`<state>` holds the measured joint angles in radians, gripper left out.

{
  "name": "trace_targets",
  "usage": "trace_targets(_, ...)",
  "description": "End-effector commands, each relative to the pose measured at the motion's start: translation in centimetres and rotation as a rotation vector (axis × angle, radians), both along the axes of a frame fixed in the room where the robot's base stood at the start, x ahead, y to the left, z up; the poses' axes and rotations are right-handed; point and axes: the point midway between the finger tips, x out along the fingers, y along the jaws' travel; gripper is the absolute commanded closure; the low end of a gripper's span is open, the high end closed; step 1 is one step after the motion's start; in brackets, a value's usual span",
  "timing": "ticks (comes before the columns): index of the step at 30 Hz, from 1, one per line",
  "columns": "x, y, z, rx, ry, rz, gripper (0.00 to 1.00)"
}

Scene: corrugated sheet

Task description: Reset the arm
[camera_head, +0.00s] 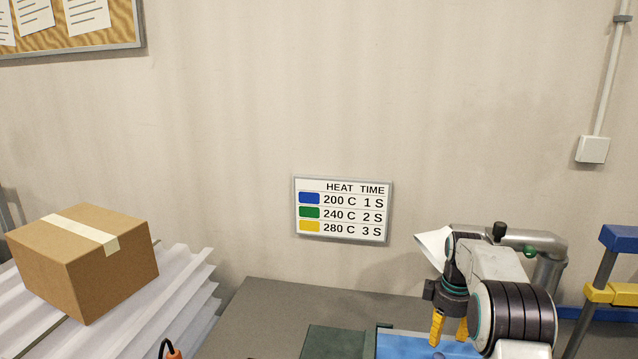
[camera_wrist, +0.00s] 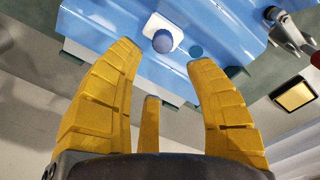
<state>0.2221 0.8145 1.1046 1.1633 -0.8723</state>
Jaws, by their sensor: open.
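My gripper (camera_head: 449,331) is at the lower right of the head view, its yellow fingers pointing down above a blue surface (camera_head: 400,346). My arm partly covers the area around it. In the wrist view my gripper (camera_wrist: 165,55) is open, with its yellow fingers spread wide and nothing between them. I cannot tell how far the fingertips are from the panel.
A grey bench (camera_head: 262,310) runs below a heat and time sign (camera_head: 342,210) on the wall. A cardboard box (camera_head: 85,260) rests on stacked corrugated sheets (camera_head: 180,290) at left. A grey pipe (camera_head: 545,240) stands behind my arm. A blue and yellow frame (camera_head: 610,292) is at right.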

Motion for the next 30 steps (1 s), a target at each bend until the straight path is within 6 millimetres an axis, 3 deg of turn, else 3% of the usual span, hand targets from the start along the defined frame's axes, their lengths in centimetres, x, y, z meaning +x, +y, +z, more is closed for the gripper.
trace_targets(3, -3.4, 0.8, -3.9, 0.023, 0.091, -0.254, 0.51)
trace_targets(8, -8.5, 1.9, -4.9, 0.023, 0.161, -0.541, 0.51)
trace_targets(17, -18.8, 5.4, -0.9, 0.007, 0.180, -0.818, 0.51)
trace_targets(24, -26.7, 8.0, 2.7, 0.014, 0.137, -0.804, 0.51)
trace_targets(30, -32.2, 9.6, 4.8, 0.030, 0.067, -0.764, 0.51)
